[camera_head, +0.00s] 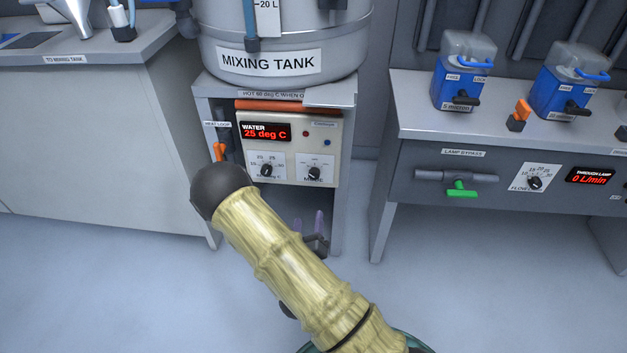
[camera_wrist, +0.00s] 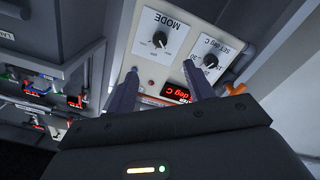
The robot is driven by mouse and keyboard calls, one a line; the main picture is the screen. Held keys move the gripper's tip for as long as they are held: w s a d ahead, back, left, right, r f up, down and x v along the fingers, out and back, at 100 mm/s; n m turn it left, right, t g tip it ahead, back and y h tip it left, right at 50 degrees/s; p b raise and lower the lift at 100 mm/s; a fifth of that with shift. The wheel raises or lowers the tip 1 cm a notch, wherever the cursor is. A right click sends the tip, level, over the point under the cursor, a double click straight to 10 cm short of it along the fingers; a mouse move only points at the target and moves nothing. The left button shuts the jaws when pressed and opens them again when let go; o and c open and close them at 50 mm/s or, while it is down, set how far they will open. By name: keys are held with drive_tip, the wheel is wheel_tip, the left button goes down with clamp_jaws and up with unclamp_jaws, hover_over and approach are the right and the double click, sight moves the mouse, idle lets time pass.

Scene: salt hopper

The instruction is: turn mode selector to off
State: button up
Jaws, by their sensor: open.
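The mode selector (camera_head: 314,173) is a small black knob on a white plate, low on the right of the control box under the mixing tank. In the wrist view the mode selector (camera_wrist: 159,39) shows upside down under the word MODE; its exact setting is too small to read. My gripper (camera_head: 309,216) is below the box, with purple fingers partly showing. In the wrist view my gripper (camera_wrist: 160,70) is open and empty. Its fingertips are apart from the knob, which appears beyond the gap between them.
A temperature dial (camera_head: 266,170) sits left of the selector; its display (camera_head: 264,132) reads 25 deg C. An orange-handled part (camera_head: 219,151) is at the box's left. Table legs flank the space below.

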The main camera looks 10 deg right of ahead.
sight(315, 178)
drive_tip(key=b+x, duration=0.3)
drive_tip(key=x, duration=1.3)
drive_tip(key=shift+w+d+b, duration=0.1)
drive_tip(key=shift+w+b, duration=0.15)
drive_tip(key=shift+b, duration=0.15)
drive_tip(key=c, duration=1)
